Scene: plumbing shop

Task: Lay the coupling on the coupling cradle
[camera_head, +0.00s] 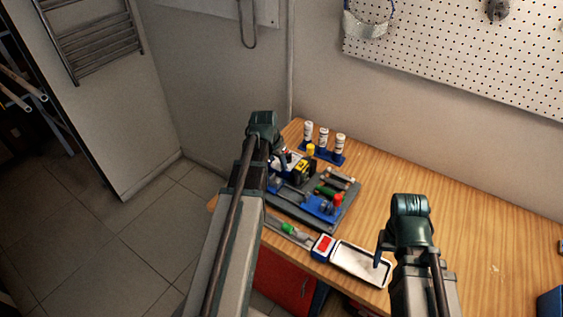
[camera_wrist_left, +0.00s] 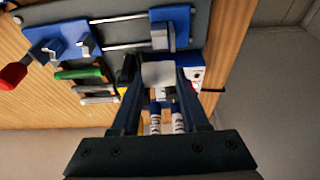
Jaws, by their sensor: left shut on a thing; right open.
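My left gripper (camera_wrist_left: 160,80) is shut on a pale grey-white piece (camera_wrist_left: 158,73), seemingly the coupling, in the left wrist view. In the head view my left arm hides it. The gripper is over the far left part of a grey board (camera_head: 344,215) with blue fixtures. The board also shows in the left wrist view, with a blue block on metal rods (camera_wrist_left: 171,28) and a blue fixture with a red handle (camera_wrist_left: 62,40). I cannot tell which part is the coupling cradle. My right gripper (camera_head: 381,251) is open and empty, near the white tray.
Several white bottles (camera_head: 323,137) stand in a blue rack at the back. A green piece (camera_head: 325,190) and a black-yellow item (camera_head: 303,171) are by the board. A white tray (camera_head: 362,263) lies at the front edge.

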